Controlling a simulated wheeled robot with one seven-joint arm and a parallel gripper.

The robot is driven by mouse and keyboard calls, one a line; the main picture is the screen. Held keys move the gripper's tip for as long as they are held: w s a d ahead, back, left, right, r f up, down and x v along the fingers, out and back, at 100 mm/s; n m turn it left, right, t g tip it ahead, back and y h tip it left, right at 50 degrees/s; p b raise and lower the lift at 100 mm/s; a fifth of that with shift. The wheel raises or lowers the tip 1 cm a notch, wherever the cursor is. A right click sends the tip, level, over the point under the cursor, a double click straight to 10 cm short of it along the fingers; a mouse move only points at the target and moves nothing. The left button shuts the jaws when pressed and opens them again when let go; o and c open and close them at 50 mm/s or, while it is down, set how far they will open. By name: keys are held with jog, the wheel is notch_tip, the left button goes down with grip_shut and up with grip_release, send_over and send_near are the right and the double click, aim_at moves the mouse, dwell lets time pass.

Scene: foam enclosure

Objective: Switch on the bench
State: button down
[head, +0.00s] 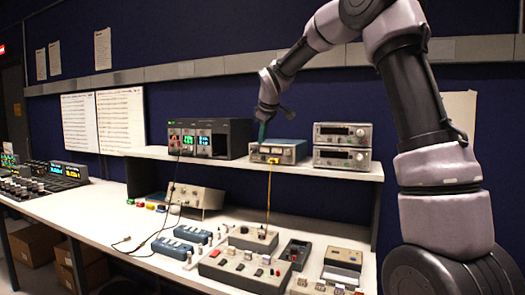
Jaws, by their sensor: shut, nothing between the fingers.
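The bench (70,221) is a long white worktop with a raised white shelf (340,172) along its back. My gripper (262,136) is at the shelf, pointing down beside a grey-blue instrument (288,150) with a yellow cable. It is small here and looks shut and empty; I cannot tell whether its tips touch the instrument. A dark rack unit (232,138) with lit green and blue displays stands just left of it. Two stacked grey units (341,135) stand to the right. I cannot tell which control is the bench switch.
Grey boxes with knobs (246,270), blue boxes (172,246) and loose cables (150,240) crowd the worktop's front right. A lit console (50,176) stands at the far left. Cardboard boxes (35,243) are under the bench. The worktop's left middle is clear.

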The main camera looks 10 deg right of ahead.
aim_at(262, 159)
jog(key=x, duration=0.4)
jog(key=w+d+x, duration=0.1)
jog(key=x, duration=0.2)
jog(key=r+x, duration=0.1)
jog(key=x, duration=0.3)
jog(key=shift+w+d+f, duration=0.2)
jog(key=shift+w+d, duration=0.2)
jog(key=shift+w, duration=0.15)
jog(key=shift+w+d, duration=0.1)
jog(key=shift+w, duration=0.2)
jog(key=shift+w+d+f, duration=0.1)
jog(key=shift+w+d, duration=0.05)
jog(key=shift+w+r, duration=0.1)
jog(key=shift+r, duration=0.75)
